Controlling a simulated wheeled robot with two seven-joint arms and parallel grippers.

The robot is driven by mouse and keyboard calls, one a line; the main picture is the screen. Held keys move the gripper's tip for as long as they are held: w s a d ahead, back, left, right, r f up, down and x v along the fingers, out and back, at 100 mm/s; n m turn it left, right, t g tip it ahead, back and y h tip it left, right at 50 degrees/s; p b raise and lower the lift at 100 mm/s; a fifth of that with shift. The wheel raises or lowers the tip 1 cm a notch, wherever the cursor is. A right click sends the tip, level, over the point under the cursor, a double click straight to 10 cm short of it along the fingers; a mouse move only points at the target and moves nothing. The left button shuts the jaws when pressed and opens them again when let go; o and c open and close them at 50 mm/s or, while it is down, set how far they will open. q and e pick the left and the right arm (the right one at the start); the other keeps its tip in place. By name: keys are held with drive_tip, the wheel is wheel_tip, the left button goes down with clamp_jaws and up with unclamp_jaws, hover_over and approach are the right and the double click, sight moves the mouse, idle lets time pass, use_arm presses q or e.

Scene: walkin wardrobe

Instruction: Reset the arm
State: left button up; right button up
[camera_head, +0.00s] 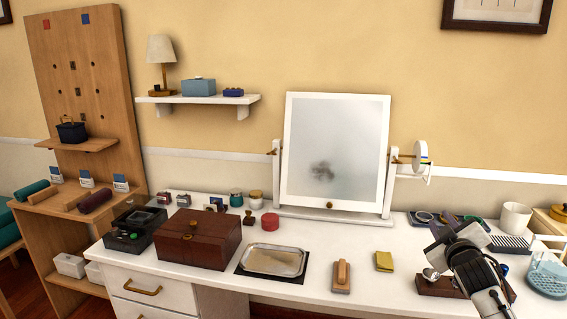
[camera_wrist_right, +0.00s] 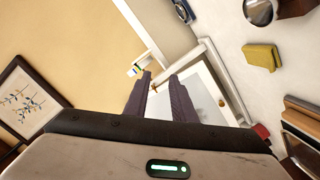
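My right arm comes in from the lower right of the head view. Its gripper (camera_head: 455,234) is over the right part of the white dressing table (camera_head: 370,287). In the right wrist view, the two dark fingers of the right gripper (camera_wrist_right: 160,77) stand apart with nothing between them, so it is open and empty. The mirror and wall show beyond the fingers. My left arm and gripper are not in the head view.
A tilting mirror (camera_head: 333,150) stands at the back. A yellow cloth (camera_head: 384,261), a wooden-handled brush (camera_head: 342,276) and a metal tray (camera_head: 273,260) lie left of the right gripper. A white cup (camera_head: 515,217) and blue-white holder (camera_head: 548,274) stand to its right.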

drive_tip(key=s+a+f+m+g+y, duration=0.1)
drive_tip(key=s+a+f+y, duration=0.1)
drive_tip(key=s+a+f, duration=0.45)
drive_tip(key=s+a+f+m+g+y, duration=0.1)
drive_tip(key=s+a+f, duration=0.25)
drive_tip(key=f, duration=0.55)
drive_tip(key=s+a+f+m+g+y, duration=0.1)
drive_tip(key=s+a+f+y, duration=0.1)
drive_tip(key=s+a+f, duration=0.5)
drive_tip(key=s+a+f+g+y, duration=0.1)
drive_tip(key=s+f, duration=0.5)
drive_tip(key=s, duration=0.7)
drive_tip(key=s+a+f+m+g+y, duration=0.1)
drive_tip(key=s+a+f+g, duration=0.2)
drive_tip(key=s, duration=1.1)
drive_tip(key=a+f, duration=0.3)
drive_tip(key=shift+a, duration=0.25)
